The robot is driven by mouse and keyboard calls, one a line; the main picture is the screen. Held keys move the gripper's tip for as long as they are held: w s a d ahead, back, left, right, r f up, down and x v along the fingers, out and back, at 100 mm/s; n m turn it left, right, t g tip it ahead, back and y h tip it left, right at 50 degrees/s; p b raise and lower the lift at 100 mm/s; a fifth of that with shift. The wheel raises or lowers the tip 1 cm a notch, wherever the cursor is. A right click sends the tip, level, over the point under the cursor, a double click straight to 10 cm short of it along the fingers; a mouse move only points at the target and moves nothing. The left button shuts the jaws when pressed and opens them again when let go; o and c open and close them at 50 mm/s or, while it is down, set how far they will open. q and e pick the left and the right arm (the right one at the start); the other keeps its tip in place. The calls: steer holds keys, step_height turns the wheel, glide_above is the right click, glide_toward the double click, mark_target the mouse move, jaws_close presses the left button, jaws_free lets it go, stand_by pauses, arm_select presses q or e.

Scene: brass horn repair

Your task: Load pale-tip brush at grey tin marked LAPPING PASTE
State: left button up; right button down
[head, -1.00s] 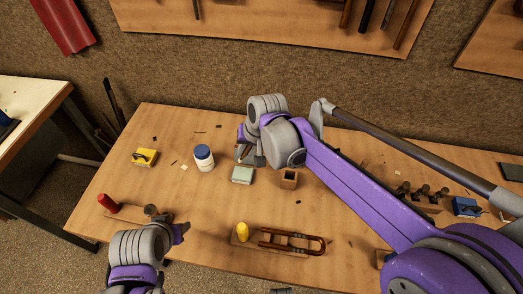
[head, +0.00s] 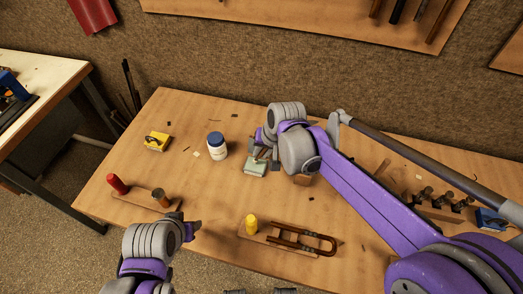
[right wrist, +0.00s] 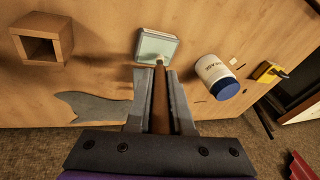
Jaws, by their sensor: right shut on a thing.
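A small pale grey-green square tin (head: 255,169) stands on the bench; it also shows in the right wrist view (right wrist: 150,44). I cannot read any marking on it. My right gripper (head: 262,154) is just behind the tin in the head view. In the right wrist view, my right gripper (right wrist: 160,98) is shut on the brown handle of a brush (right wrist: 160,105). The brush's small pale tip is at the tin's near edge; I cannot tell whether it touches. My left gripper (head: 190,229) is empty over the bench's front left; its jaw opening is unclear.
A white jar with a blue lid (head: 217,148) stands left of the tin. A wooden box (right wrist: 42,38) is on its other side. Bench between is clear.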

arm_select(q)
steer(key=shift+s+f+b, duration=0.15)
steer(key=shift+f+b, duration=0.25)
steer(key=shift+f, duration=0.1)
arm_select(e)
steer(key=shift+f, duration=0.6)
stand_by(1.2)
steer(key=shift+r+p, duration=2.05)
steer(key=shift+r, duration=1.55)
arm_select(q)
steer(key=r, duration=0.1)
steer(key=w+r, duration=0.1)
steer(key=r, duration=0.3)
steer(key=shift+w+r, duration=0.2)
steer(key=shift+w, duration=0.2)
steer(key=shift+s, duration=0.1)
arm_select(e)
steer(key=shift+s+f, duration=0.1)
steer(key=shift+f, duration=0.05)
